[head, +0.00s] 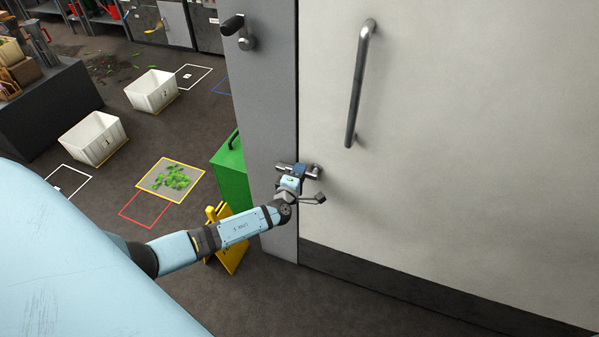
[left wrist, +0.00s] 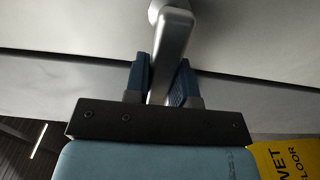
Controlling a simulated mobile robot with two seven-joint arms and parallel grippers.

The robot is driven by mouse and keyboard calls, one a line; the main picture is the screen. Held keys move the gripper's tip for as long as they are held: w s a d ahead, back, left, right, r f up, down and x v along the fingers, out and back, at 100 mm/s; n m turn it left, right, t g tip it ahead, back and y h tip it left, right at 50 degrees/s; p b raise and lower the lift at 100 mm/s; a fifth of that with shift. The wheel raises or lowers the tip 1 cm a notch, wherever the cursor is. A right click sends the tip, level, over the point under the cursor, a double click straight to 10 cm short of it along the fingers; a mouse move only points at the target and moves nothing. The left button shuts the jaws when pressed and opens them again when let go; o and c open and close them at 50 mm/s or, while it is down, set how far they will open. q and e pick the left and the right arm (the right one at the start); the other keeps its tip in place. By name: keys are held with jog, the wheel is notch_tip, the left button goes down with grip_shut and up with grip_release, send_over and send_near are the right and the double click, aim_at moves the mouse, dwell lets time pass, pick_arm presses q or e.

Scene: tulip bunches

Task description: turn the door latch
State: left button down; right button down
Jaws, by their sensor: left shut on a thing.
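The door latch (head: 314,172) is a metal lever low on the left edge of the large pale door (head: 450,150), beside the grey frame. My left gripper (head: 299,170) reaches it from the left and is shut on it. In the left wrist view the silver lever (left wrist: 173,42) comes down from its round mount and passes between the two blue fingers of my left gripper (left wrist: 162,78). The lever's lower end is hidden behind the gripper's dark body. The door appears closed against the frame. My right gripper is not in view.
A long vertical bar handle (head: 359,85) is above the latch. A black-knobbed fitting (head: 234,25) is on the frame. A green box (head: 232,178) and a yellow wet-floor sign (head: 234,258) stand close to my left arm. White crates (head: 94,139) are farther left.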

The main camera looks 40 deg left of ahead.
pick_arm(q)
jog(key=c, duration=1)
grip_release()
jog(key=shift+r, duration=0.1)
jog(key=shift+o, duration=0.2)
jog(key=v, duration=1.3)
jog(key=shift+s+p, duration=0.4)
